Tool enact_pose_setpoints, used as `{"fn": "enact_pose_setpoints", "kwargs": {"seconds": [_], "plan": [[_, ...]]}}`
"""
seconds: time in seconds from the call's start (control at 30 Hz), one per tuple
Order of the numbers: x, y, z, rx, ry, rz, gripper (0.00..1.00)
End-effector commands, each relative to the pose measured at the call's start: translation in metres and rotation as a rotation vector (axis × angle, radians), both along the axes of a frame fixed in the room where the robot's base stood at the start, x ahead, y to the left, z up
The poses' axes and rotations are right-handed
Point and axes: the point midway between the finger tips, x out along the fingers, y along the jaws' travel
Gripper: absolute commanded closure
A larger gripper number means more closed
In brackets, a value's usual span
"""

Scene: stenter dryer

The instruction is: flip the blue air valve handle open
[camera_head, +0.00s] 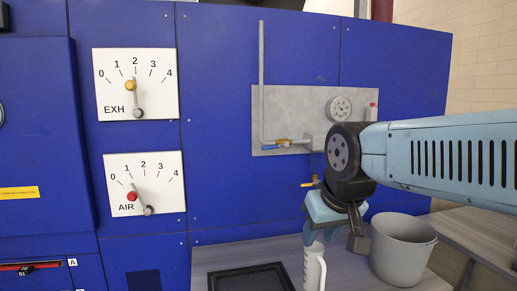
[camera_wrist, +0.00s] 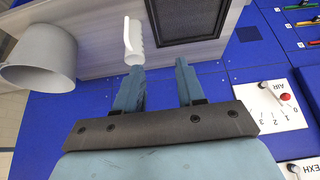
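The blue valve handle (camera_head: 270,147) lies about level on the left of a brass valve (camera_head: 285,142), on a grey panel (camera_head: 300,101) fixed to the blue machine wall. A grey pipe rises from the panel, and a round gauge (camera_head: 339,108) sits to the right. My gripper (camera_head: 333,238) points down, below and right of the handle, touching nothing that I can see. In the wrist view my gripper (camera_wrist: 160,66) has its two fingers apart with nothing between them. The blue handle is not in the wrist view.
A white jug (camera_head: 314,268) stands on the bench below my gripper, with a grey bucket (camera_head: 403,250) to its right and a black tray (camera_head: 249,279) to its left. EXH (camera_head: 137,84) and AIR (camera_head: 145,183) dials are on the wall. Another brass fitting (camera_head: 310,183) is partly hidden.

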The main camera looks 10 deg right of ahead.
Motion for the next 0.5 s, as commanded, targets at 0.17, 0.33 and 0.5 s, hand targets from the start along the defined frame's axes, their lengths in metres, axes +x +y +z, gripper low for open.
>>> {"fn": "enact_pose_setpoints", "kwargs": {"seconds": [0.17,0.33,0.5], "plan": [[0.0,0.0,0.0,0.0,0.0,0.0,0.61],[0.005,-0.003,0.0,-0.039,0.026,0.02,0.61],[0.025,-0.016,-0.001,-0.212,0.12,0.089,0.61]]}}
